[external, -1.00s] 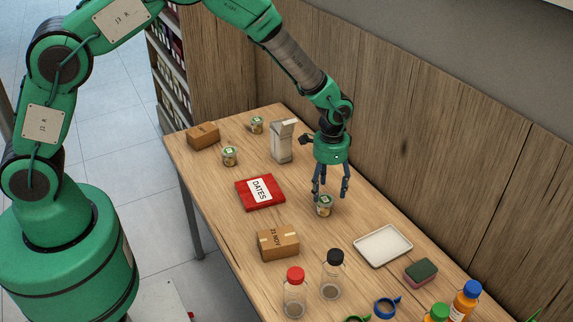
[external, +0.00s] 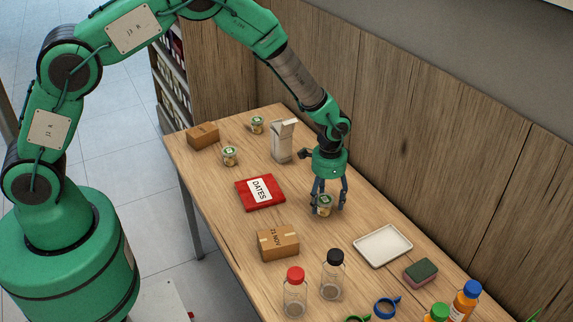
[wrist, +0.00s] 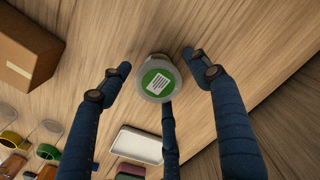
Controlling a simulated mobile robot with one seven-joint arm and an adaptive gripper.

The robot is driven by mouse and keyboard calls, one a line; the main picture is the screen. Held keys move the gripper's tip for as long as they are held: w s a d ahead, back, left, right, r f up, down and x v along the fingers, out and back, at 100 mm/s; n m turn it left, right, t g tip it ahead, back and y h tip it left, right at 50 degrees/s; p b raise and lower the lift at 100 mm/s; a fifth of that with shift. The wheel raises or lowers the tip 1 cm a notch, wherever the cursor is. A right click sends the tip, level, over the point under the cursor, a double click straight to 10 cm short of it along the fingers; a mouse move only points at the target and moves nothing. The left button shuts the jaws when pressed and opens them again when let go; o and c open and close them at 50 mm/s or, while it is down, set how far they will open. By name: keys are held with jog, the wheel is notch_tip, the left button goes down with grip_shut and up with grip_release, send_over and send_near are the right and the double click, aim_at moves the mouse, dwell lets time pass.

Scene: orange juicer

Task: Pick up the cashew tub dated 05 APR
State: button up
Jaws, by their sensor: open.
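A small round tub (external: 324,205) with a green and white lid stands on the table under my gripper (external: 326,208). In the wrist view the tub (wrist: 158,78) shows its lid with a white label, too small to read. My gripper (wrist: 155,85) is open, its dark blue fingers spread around the tub without visibly closing on it. Two similar tubs stand farther back, one (external: 230,156) at the left and one (external: 257,125) near the far end. No date on any tub is legible.
A red DATES packet (external: 260,192) lies left of the tub, and a cardboard box (external: 278,243) is nearer the camera. A grey carton (external: 282,142) stands behind. A white tray (external: 383,246), sponge (external: 421,272) and bottles (external: 332,275) are at the right and front.

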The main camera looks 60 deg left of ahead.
aim_at(324, 199)
jog(key=shift+c, duration=0.5)
jog(key=c, duration=1.1)
jog(key=shift+r, duration=0.1)
jog(key=shift+r, duration=0.55)
jog(key=shift+s+r+p, duration=0.2)
jog(key=shift+r+p, duration=0.05)
jog(key=shift+r, duration=0.4)
jog(key=shift+s+r+p, duration=0.15)
jog(key=shift+r+p, duration=0.05)
jog(key=shift+r, duration=0.4)
jog(key=s, duration=0.5)
jog(key=s+a+p, duration=0.1)
jog(key=s, duration=0.4)
jog(key=s+r, duration=0.1)
jog(key=s, duration=0.4)
jog(key=shift+s+a+r, duration=0.1)
jog(key=shift+a, duration=0.3)
